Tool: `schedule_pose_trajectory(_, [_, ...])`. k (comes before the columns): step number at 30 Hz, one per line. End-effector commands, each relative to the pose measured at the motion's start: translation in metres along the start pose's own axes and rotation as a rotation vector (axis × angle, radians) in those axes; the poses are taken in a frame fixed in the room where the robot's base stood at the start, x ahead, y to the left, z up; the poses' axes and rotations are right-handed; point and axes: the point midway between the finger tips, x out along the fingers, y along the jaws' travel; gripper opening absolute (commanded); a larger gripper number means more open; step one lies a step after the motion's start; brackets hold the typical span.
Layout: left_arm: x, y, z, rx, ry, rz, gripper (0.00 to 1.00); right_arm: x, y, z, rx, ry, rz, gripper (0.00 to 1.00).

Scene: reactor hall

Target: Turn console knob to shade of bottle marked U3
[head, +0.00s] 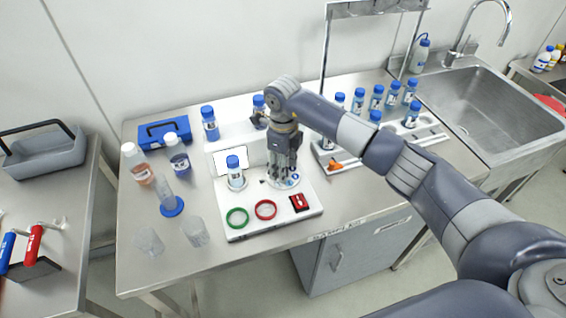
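The console (240,203) is a white panel on the steel bench with a small blank screen (228,160). My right gripper (283,178) points straight down over a round dial (293,182) on the console's right part. The gripper hides the knob itself, and whether its fingers touch or grip it cannot be told. A blue-capped bottle (235,175) stands upright on the console, left of my gripper. Other labelled bottles, such as one (209,124) behind the console, stand nearby. Labels are too small to read, so I cannot tell which is U3. My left gripper is not in view.
A green ring (237,217), a red ring (265,209) and a red block (299,202) are on the console's front. Glass beakers (195,232) and a cylinder (167,195) stand left. A rack (428,133) with several blue-capped bottles is right, before the sink (490,105).

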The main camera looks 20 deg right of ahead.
Motion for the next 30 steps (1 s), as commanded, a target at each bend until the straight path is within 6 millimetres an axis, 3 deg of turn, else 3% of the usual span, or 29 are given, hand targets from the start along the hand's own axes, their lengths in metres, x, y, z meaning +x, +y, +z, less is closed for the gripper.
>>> schedule_pose_trajectory(4, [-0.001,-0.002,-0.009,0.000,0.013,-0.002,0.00,0.005,0.000,0.000,0.000,-0.001,0.000,0.45])
schedule_pose_trajectory(10, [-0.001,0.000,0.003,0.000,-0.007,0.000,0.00,0.005,0.000,0.000,0.000,-0.001,0.000,0.45])
schedule_pose_trajectory(16, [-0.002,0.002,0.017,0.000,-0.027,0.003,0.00,0.005,0.000,0.000,0.000,-0.001,0.000,0.02])
schedule_pose_trajectory(17, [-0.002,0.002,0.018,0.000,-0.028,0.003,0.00,0.005,0.000,0.000,0.000,-0.001,0.000,0.00])
schedule_pose_trajectory(30, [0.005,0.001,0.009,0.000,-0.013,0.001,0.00,0.006,-0.001,0.000,0.075,-0.001,-0.001,0.00])
